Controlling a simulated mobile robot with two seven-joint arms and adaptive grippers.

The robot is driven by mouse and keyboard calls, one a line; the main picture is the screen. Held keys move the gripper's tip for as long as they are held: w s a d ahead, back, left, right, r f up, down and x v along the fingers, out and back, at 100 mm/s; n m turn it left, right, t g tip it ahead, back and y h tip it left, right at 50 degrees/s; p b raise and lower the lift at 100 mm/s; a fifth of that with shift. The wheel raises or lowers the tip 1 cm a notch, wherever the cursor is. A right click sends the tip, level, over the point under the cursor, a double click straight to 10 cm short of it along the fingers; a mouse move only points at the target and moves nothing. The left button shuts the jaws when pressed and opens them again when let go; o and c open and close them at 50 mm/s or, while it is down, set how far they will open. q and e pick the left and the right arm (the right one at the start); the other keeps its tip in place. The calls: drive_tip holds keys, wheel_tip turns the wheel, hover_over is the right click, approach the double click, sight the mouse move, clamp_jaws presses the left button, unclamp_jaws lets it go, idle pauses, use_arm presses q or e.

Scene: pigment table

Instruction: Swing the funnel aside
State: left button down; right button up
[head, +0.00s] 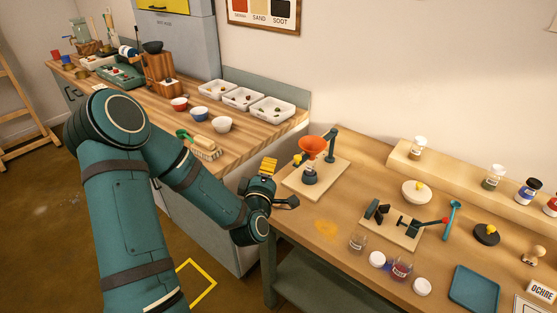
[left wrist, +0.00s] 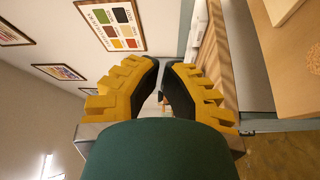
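The orange funnel (head: 312,146) is upright on a dark arm from a post (head: 331,144) on a wooden base (head: 330,180). It sits above a small dark vessel (head: 310,179). My left gripper (head: 282,182) is at the table's left edge, just left of the base and below the funnel's level, apart from it. Its yellow-ridged fingers look parted and empty; in the left wrist view the gripper (left wrist: 162,64) shows a narrow gap between dark pads. The funnel is not visible there. My right gripper is not in view.
A shelf (head: 455,172) with jars runs along the wall. A counter with white trays (head: 272,109) stands behind left. An ochre stain (head: 326,228) marks bare wood in front.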

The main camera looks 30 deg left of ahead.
use_arm(q)
drive_tip(key=w, duration=0.8)
drive_tip(key=shift+w+d+f, duration=0.15)
drive_tip(key=shift+w+d, duration=0.1)
drive_tip(key=shift+w, duration=0.05)
idle(0.3)
